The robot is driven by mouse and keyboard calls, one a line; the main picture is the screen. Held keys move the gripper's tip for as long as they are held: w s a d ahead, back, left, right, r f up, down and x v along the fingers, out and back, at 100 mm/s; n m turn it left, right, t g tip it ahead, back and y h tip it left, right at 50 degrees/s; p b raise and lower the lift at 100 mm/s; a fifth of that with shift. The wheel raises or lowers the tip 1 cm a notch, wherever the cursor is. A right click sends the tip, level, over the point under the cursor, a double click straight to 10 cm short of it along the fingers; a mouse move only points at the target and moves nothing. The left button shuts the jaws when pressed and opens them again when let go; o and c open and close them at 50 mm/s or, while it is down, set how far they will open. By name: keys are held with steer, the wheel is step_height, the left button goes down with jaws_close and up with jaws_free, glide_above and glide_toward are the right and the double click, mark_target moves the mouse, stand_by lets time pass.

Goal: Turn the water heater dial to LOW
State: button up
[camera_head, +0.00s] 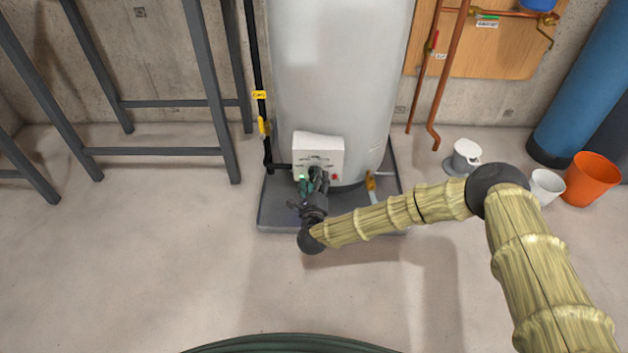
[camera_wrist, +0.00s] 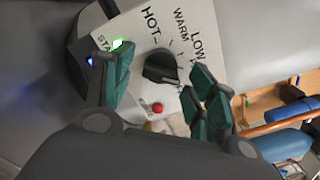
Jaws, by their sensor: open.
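The water heater (camera_head: 340,70) is a tall pale cylinder with a white control box (camera_head: 318,147) low on its front. In the wrist view, the control panel (camera_wrist: 200,22) bears the words HOT, WARM and LOW around a dark round dial (camera_wrist: 160,66). I cannot tell for sure which mark the dial points to. My gripper (camera_wrist: 162,72) is open, with one green-padded finger on each side of the dial in the picture; contact is not clear. In the head view my gripper (camera_head: 311,181) is in front of the box and hides the dial.
A red button (camera_wrist: 158,107) and a green light (camera_wrist: 117,43) are on the panel. The heater stands on a grey tray (camera_head: 275,210). A dark pipe with a yellow valve (camera_head: 264,126) runs at its left, and a brass valve (camera_head: 371,182) is at right.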

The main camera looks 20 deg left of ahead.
steer(key=shift+x, duration=1.05)
steer(key=c, duration=1)
steer(key=shift+n, duration=0.3)
steer(key=shift+r+n+p, duration=0.15)
steer(key=shift+n+p, duration=0.35)
steer(key=shift+p, duration=0.1)
steer(key=shift+n+p, duration=0.85)
steer(key=shift+n, duration=0.35)
steer(key=shift+n+p, duration=1.15)
steer(key=shift+n, duration=0.65)
steer(key=shift+f, duration=0.2)
